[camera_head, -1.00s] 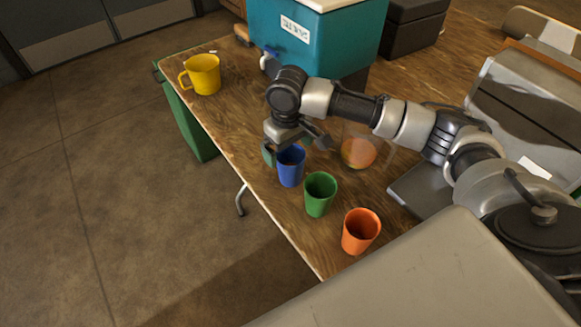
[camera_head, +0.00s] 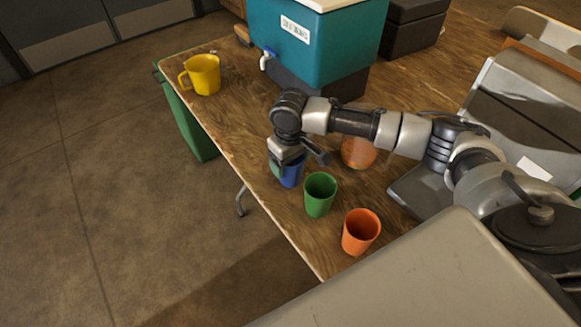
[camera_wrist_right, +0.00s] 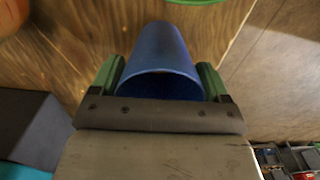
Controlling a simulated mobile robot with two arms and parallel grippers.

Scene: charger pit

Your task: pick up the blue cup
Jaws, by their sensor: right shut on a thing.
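The blue cup (camera_head: 291,175) stands on the wooden table near its left edge, partly hidden by my right gripper (camera_head: 291,165). In the right wrist view the blue cup (camera_wrist_right: 160,60) is between the two green-padded fingers of my right gripper (camera_wrist_right: 161,82), which are shut on its sides. The cup's rim faces the wrist camera. I cannot tell whether its base touches the table. My left gripper is not in view.
A yellow mug (camera_head: 202,74) and teal cooler (camera_head: 318,50) stand farther back.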

